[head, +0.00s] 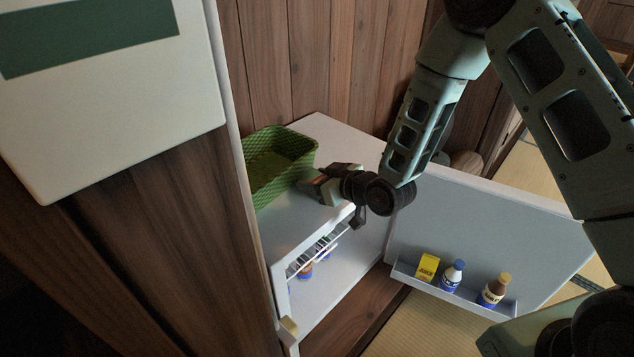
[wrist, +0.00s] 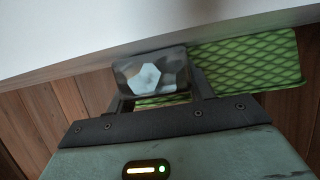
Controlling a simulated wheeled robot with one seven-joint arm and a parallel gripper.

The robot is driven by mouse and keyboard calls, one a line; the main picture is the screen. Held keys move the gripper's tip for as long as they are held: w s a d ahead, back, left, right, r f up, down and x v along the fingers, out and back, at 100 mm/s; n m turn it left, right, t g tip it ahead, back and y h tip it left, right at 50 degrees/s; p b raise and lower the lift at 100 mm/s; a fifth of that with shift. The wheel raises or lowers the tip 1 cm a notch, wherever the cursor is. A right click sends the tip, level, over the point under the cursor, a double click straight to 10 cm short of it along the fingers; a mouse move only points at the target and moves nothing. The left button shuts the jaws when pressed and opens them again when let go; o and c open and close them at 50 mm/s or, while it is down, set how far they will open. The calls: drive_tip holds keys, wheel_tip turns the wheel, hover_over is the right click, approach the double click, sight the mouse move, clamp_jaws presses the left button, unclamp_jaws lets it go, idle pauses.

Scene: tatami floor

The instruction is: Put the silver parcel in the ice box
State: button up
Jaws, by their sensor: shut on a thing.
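My gripper (head: 322,183) is shut on the silver parcel (wrist: 150,76), a small shiny block with a pale patch, held between its fingers in the wrist view. In the head view the gripper is low over the white top of the ice box (head: 345,140), just right of the green basket; the parcel is hard to make out there. I cannot tell whether the parcel touches the top. The ice box door (head: 480,235) stands wide open to the right. Part of the inside shows, with a wire rack (head: 318,250); the rest is hidden.
A green woven basket (head: 275,165) stands on the ice box top, also seen in the wrist view (wrist: 250,62). The door shelf holds a yellow carton (head: 427,268) and two bottles (head: 452,275). Small items sit below the rack. Wooden walls stand behind and left.

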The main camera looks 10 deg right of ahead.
drive_tip(key=shift+f, duration=0.1)
drive_tip(key=o, duration=1)
drive_tip(key=shift+o, duration=0.2)
